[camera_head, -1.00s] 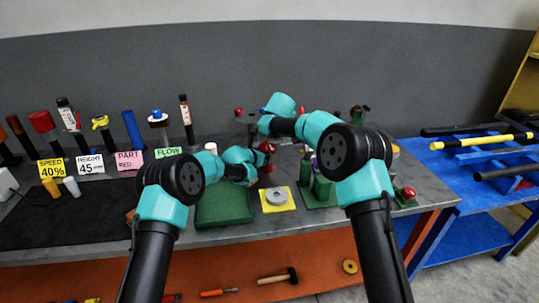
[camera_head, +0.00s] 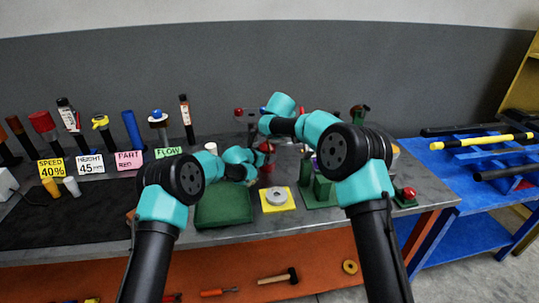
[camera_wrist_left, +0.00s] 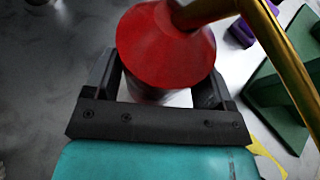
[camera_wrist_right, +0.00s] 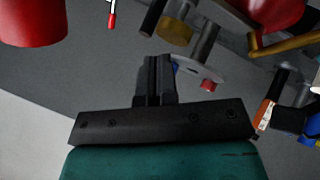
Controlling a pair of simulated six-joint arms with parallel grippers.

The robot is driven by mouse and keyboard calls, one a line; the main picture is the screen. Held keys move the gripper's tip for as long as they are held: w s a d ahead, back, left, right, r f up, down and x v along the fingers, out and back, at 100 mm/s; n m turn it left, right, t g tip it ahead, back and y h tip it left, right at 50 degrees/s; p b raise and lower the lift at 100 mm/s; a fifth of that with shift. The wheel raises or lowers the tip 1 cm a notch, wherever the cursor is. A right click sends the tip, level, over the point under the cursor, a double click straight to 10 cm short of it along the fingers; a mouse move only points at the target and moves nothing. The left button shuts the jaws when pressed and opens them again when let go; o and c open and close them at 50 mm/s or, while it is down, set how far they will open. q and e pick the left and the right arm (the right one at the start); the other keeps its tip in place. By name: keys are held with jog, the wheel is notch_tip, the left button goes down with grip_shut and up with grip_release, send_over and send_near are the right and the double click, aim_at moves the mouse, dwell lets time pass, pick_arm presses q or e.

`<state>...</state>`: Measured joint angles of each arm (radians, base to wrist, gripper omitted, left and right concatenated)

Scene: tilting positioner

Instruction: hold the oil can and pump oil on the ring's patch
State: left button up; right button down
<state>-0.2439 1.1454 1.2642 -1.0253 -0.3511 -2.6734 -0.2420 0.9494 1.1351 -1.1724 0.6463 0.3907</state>
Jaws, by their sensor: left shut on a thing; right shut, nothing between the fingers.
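The red oil can (camera_wrist_left: 165,50) with its brass spout (camera_wrist_left: 275,50) is between the fingers of my left gripper (camera_wrist_left: 165,90), which is shut on it. In the head view the can (camera_head: 266,148) is small and partly hidden by my arms. The grey ring (camera_head: 279,196) lies on a yellow square (camera_head: 290,207) at the table's front, right of the left gripper. Its patch is too small to make out. My right gripper (camera_wrist_right: 155,65) is shut and empty; the can's red body (camera_wrist_right: 270,12) shows at upper right.
A green pad (camera_head: 222,205) lies left of the yellow square, and a green fixture (camera_head: 322,190) stands right of it. Label cards and several upright tools line the table's left rear. A red button (camera_head: 409,192) is at the right.

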jog(key=shift+f, duration=0.15)
dwell(0.5)
jog(key=shift+f, duration=0.8)
dwell(0.7)
jog(key=shift+r, duration=0.9)
jog(key=shift+r, duration=3)
